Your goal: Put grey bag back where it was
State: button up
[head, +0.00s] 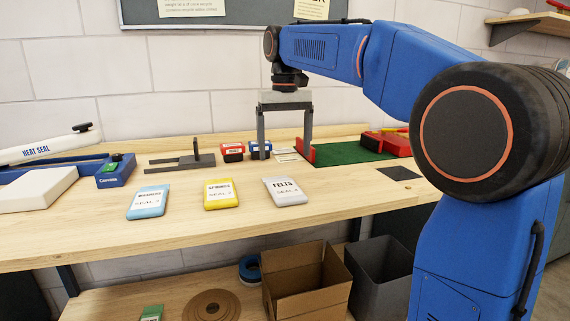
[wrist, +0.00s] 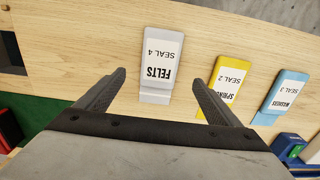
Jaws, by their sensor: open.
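The grey bag (head: 285,191), labelled FELTS, lies flat on the bench near its front edge, right of the yellow bag. It also shows in the wrist view (wrist: 156,97), upside down, between and beyond my finger ends. My gripper (head: 284,155) is open and empty, pointing down above the bench behind the grey bag. In the wrist view the two fingers (wrist: 157,80) stand wide apart and do not touch the bag.
A yellow bag (head: 221,194) and a blue bag (head: 148,202) lie left of the grey one. A heat sealer (head: 35,155) stands far left. Red (head: 232,152) and blue small boxes and a green mat (head: 345,152) are behind. A dark square (head: 398,173) lies right. Below are a cardboard box (head: 305,280) and grey bin.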

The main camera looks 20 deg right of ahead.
jog(key=s+d+f+t, duration=0.1)
jog(key=s+d+f, duration=0.1)
jog(key=s+f, duration=0.5)
jog(key=s+d+f+t, duration=0.2)
jog(key=s+d, duration=0.1)
jog(key=s, duration=0.8)
jog(key=s+d+f+t, duration=0.1)
jog(key=s+d+f, duration=0.1)
jog(key=s+f, duration=1.1)
notch_tip(320, 180, down, 4)
jog(key=shift+s+t, duration=0.15)
jog(key=shift+t, duration=0.25)
dwell(0.7)
